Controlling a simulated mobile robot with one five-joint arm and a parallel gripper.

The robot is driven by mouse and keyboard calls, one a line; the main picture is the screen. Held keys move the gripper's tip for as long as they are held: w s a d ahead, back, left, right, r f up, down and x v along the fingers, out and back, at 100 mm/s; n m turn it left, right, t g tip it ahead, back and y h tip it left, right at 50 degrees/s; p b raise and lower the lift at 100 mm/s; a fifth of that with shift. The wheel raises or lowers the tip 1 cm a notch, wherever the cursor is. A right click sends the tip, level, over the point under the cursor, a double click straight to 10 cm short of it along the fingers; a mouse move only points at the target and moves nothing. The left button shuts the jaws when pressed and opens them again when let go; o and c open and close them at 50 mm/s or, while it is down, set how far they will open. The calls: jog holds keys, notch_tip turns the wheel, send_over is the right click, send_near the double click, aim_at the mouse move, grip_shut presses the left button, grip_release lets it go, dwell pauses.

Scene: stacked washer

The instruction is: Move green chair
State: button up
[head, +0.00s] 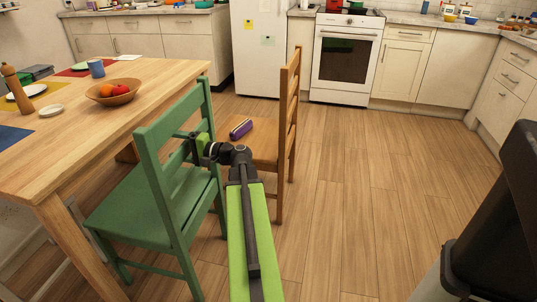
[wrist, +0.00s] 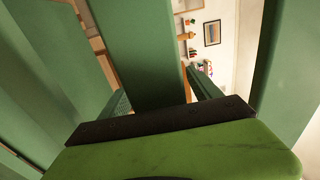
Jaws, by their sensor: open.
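The green chair (head: 150,205) stands upright at the right side of the wooden table, its seat toward the table. My gripper (head: 190,145) is at the chair's slatted back, level with a middle slat and by the right post. It is open; whether a slat lies between its fingers cannot be told. In the wrist view, green chair parts (wrist: 135,50) fill most of the picture close in front of my gripper. Its fingertips are not clear there.
A wooden chair (head: 290,95) stands just behind, with a purple object (head: 241,129) on its seat. The wooden table (head: 120,120) is at the left. A black bin (head: 500,230) stands at the right. The floor (head: 370,190) between is clear.

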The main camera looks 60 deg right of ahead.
jog(key=v, duration=1)
